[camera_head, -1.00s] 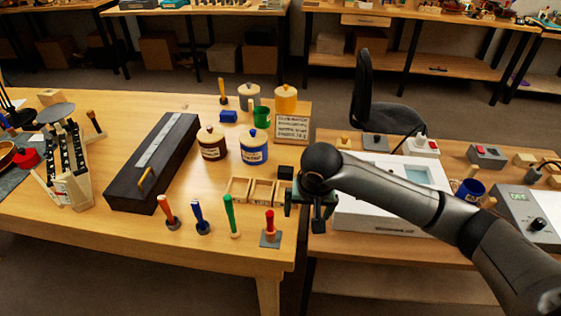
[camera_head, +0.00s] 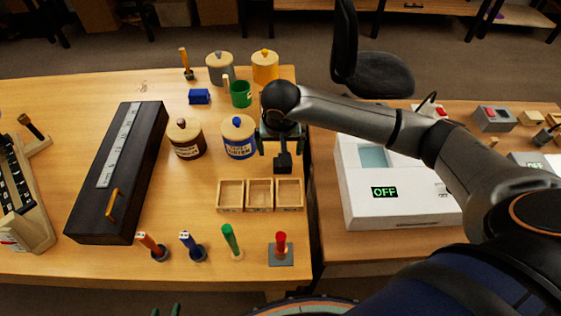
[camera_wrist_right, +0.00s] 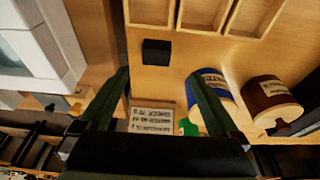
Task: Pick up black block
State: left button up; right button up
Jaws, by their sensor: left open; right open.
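The black block (camera_head: 283,163) lies on the wooden bench, behind the small wooden trays and to the right of the blue-labelled jar. My right gripper (camera_head: 281,148) is over the block, fingers pointing down on either side of it in the head view. In the right wrist view the block (camera_wrist_right: 156,53) shows whole just beyond the open, empty fingertips (camera_wrist_right: 157,72), in line with the gap and not touched.
Three small open trays (camera_head: 259,209) stand in front of the block. The blue jar (camera_head: 239,149) and brown jar (camera_head: 186,151) stand to its left. A long black case (camera_head: 103,204) lies further left. A white device reading OFF (camera_head: 400,212) stands on the right-hand table.

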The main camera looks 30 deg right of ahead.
jog(key=x, duration=0.3)
jog(key=shift+f, duration=0.1)
jog(key=x, duration=0.4)
jog(key=shift+s+d+f, duration=0.15)
jog(key=shift+s+d, duration=0.05)
jog(key=shift+d, duration=0.1)
jog(key=shift+w+f, duration=0.15)
jog(key=shift+f, duration=0.35)
jog(key=c, duration=1.4)
jog(key=shift+r, duration=0.1)
jog(key=shift+c, duration=0.2)
